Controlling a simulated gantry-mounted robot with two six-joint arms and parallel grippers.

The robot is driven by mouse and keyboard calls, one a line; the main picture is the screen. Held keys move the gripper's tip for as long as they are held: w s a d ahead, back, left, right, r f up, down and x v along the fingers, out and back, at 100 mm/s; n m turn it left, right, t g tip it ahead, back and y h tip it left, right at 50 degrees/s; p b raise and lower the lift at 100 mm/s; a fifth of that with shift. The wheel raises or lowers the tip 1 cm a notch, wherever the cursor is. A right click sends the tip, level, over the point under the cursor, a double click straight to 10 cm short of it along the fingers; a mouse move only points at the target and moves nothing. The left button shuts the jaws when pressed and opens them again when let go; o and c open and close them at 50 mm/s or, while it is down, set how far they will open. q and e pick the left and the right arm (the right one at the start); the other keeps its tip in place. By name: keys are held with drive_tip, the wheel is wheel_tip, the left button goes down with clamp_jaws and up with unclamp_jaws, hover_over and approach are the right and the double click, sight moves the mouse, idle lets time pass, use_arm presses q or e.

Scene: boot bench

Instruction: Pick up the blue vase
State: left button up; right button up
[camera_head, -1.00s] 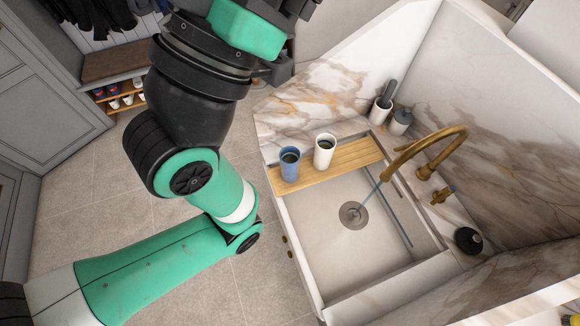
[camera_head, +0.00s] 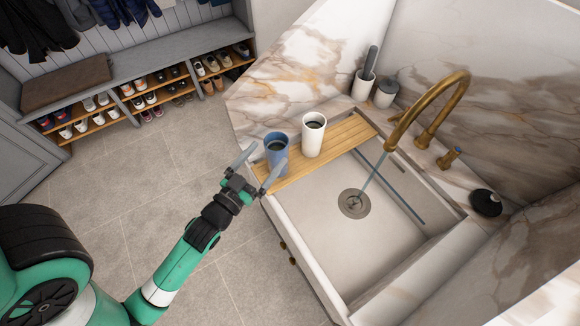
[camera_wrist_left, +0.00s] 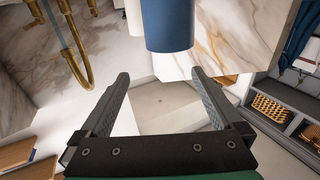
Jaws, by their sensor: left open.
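The blue vase (camera_head: 277,143) stands upright on the wooden board (camera_head: 345,137) across the sink, at the board's left end. My left gripper (camera_head: 267,161) is open, its two fingers pointing toward the vase, one at its left and one at its lower right in the head view. In the left wrist view the vase (camera_wrist_left: 169,22) shows at the top, just beyond the open fingertips (camera_wrist_left: 160,74), with nothing between them. My right gripper is not in view.
A white cup (camera_head: 313,138) stands right beside the vase. Behind are a white holder (camera_head: 364,86) and a grey-lidded jar (camera_head: 386,94). A brass faucet (camera_head: 440,95) runs water into the sink (camera_head: 375,235). A shoe bench (camera_head: 150,75) stands at the far left.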

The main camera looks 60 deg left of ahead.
sight(282, 136)
use_arm(q)
drive_tip(key=f, duration=0.1)
drive_tip(key=s+f, duration=0.1)
drive_tip(key=shift+s+a+f+n+g+y, duration=0.25)
drive_tip(key=shift+s+f+n+g+y, duration=0.05)
drive_tip(key=shift+s+f+g, duration=0.1)
drive_tip(key=x, duration=0.2)
drive_tip(key=p+x, duration=0.1)
drive_tip(key=x, duration=0.3)
drive_tip(key=shift+a+r, duration=0.1)
drive_tip(key=shift+r, duration=0.2)
drive_tip(key=shift+w+a+f, duration=0.15)
drive_tip(key=shift+w+a, duration=0.15)
drive_tip(key=shift+w, duration=0.15)
drive_tip(key=x, duration=0.4)
drive_tip(key=shift+w+a+f+p, duration=0.15)
drive_tip(key=shift+w+f+p, duration=0.15)
drive_tip(key=shift+w+p, duration=0.1)
drive_tip(key=shift+s+r, duration=0.1)
clamp_jaws()
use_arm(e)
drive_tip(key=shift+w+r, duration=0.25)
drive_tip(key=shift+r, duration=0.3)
